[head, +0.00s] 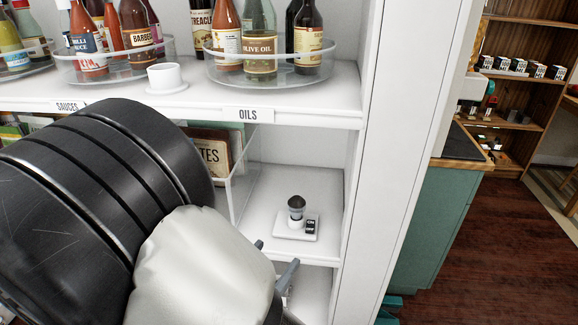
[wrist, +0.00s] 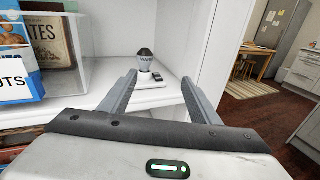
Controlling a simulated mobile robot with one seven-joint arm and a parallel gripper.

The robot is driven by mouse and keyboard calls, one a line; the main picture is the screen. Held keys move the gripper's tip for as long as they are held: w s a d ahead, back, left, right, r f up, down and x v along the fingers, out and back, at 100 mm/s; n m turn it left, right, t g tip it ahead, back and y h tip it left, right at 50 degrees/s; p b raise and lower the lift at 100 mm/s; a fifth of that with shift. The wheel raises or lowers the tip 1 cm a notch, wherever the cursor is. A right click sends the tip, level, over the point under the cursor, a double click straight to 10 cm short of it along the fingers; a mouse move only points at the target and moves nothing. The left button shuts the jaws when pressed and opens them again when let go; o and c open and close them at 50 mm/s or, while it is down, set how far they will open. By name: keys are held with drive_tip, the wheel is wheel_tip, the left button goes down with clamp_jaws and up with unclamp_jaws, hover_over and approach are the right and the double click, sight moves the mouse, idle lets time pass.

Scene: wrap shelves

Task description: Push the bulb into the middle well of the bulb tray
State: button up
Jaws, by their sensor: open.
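The bulb (head: 296,207) stands upright on the small white bulb tray (head: 283,234), on the lower shelf; it has a dark rounded top and a paler body. In the wrist view the bulb (wrist: 145,61) shows beyond the fingertips, left of centre between them, with the tray (wrist: 148,83) under it. The wells are too small to make out, and the bulb's base is hidden, so its seating cannot be told. My gripper (head: 276,256) is open and empty, in front of the tray and apart from it; it also shows in the wrist view (wrist: 159,78).
A small black item (head: 310,226) sits on the tray's right part. A clear bin (head: 240,180) with packets stands left of the tray. The shelf's white side wall (head: 385,150) closes the right. The upper OILS shelf (head: 310,108), with bottles on turntables, hangs above.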

drive_tip(key=a+n+t+y, duration=0.1)
drive_tip(key=a, duration=0.1)
drive_tip(key=b, duration=0.3)
approach(293, 209)
drive_tip(key=shift+n+y, duration=0.3)
drive_tip(key=shift+n, duration=0.1)
drive_tip(key=x, duration=0.9)
drive_tip(key=shift+w+d+r, duration=0.15)
drive_tip(key=shift+w+d, duration=0.15)
drive_tip(key=shift+d, duration=0.05)
drive_tip(key=c, duration=1.2)
